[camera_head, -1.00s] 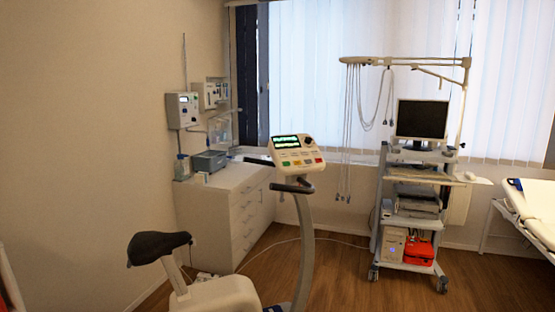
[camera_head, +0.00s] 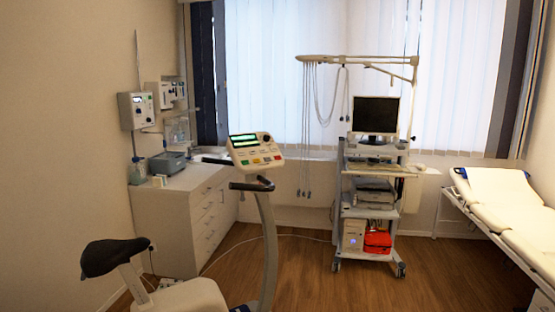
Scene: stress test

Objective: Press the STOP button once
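An exercise bike stands in front of me, with a white console (camera_head: 256,150) on its post. The console has two lit green displays, a dark knob and a row of coloured buttons. A red button (camera_head: 267,159) sits among green and yellow ones. The labels are too small to read, so I cannot tell which button is STOP. Neither of my grippers shows in the head view.
The bike's black saddle (camera_head: 113,257) is nearer, at the lower left. A white drawer cabinet (camera_head: 190,215) stands along the left wall. A wheeled equipment cart (camera_head: 368,212) is behind at the right, and an examination bed (camera_head: 507,213) is at far right. Wooden floor is clear between.

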